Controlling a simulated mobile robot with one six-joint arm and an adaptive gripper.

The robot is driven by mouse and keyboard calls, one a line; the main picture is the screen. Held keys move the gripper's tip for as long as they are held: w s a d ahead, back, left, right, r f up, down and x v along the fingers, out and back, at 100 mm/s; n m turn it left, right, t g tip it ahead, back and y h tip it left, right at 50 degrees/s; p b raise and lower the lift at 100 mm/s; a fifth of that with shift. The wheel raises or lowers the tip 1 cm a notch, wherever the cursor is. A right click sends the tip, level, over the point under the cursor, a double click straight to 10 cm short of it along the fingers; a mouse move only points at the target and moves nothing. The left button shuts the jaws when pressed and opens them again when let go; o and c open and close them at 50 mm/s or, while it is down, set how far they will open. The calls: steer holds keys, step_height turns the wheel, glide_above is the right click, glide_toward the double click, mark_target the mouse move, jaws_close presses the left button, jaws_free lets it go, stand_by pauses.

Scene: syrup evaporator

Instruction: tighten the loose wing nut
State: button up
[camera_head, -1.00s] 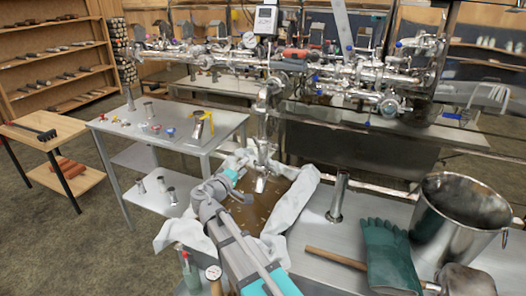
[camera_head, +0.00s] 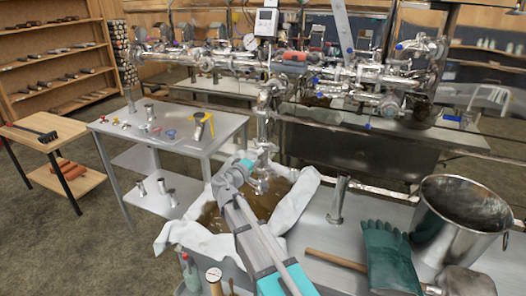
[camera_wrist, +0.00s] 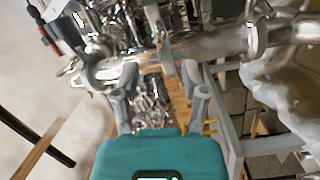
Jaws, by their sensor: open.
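My gripper (camera_head: 252,172) is beside the lower end of the vertical steel pipe (camera_head: 264,128) in the head view. In the wrist view my gripper (camera_wrist: 160,92) is open, with its two grey fingers apart and nothing clearly held between them. A shiny steel pipe (camera_wrist: 205,46) crosses just beyond the fingertips there, with a clamp-like collar (camera_wrist: 254,34) toward its right end. I cannot make out the loose wing nut for certain; the metal fittings are small and crowded. I cannot tell whether a finger touches the pipe.
A cloth-lined pan (camera_head: 290,213) of brown liquid lies below the pipe. A side table (camera_head: 180,125) with small parts is at left. The horizontal pipe manifold (camera_head: 220,58) runs behind.

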mark_target(267, 149)
steer(key=shift+x, duration=2.9)
jaws_close()
